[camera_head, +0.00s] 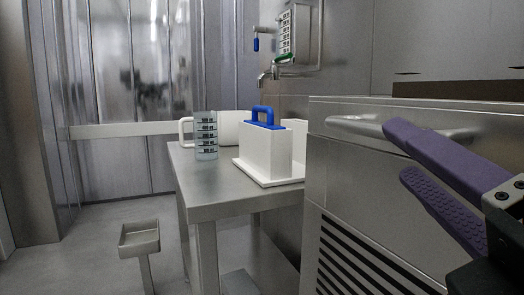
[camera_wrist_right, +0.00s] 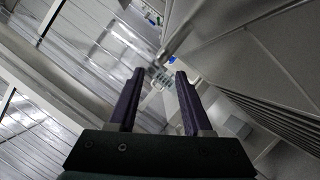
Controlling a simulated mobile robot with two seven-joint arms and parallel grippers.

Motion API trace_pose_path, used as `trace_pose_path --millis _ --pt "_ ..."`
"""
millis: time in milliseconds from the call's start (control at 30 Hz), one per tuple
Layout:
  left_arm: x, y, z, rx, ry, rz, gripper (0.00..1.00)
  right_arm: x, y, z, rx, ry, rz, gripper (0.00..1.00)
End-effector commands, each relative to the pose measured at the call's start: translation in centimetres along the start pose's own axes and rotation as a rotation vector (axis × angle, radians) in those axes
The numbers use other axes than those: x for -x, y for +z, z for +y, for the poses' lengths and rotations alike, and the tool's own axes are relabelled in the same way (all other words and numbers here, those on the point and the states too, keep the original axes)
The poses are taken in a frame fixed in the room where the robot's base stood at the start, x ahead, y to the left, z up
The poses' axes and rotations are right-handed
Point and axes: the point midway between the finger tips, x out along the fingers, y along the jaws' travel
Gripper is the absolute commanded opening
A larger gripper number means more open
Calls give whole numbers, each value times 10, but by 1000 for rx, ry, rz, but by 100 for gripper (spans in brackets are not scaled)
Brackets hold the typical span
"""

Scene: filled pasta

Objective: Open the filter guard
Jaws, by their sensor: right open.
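A steel machine housing (camera_head: 335,170) stands at the right, with a louvred panel (camera_head: 350,262) of dark slats low on its front. I cannot tell for sure which part is the filter guard. A rounded metal bar handle (camera_head: 355,126) runs across the upper front. My right gripper (camera_head: 399,152) has purple fingers, open and empty, pointing left in front of the housing. Its upper finger overlaps the handle in the picture; contact cannot be told. In the right wrist view the open fingers (camera_wrist_right: 160,73) show with the slats (camera_wrist_right: 270,118) to their right. My left gripper is not in view.
A steel table (camera_head: 215,185) at the centre holds a white block with a blue handle (camera_head: 263,150), a clear measuring jug (camera_head: 206,138) and a white container (camera_head: 227,128). A small tray on a post (camera_head: 139,238) stands at lower left. The floor between is partly clear.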

Motion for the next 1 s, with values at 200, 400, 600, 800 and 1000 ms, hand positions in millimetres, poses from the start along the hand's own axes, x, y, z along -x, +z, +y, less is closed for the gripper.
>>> trace_pose_path --millis 200,400,600,800,1000 --pt "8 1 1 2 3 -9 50 -19 1 4 4 6 2 50" --pt "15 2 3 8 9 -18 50 -54 2 4 4 6 0 50" --pt "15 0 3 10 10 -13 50 -82 0 1 1 2 1 50" --pt "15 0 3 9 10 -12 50 -97 0 0 1 1 2 50" --pt "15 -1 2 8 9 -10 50 -99 -1 0 1 -1 2 50"
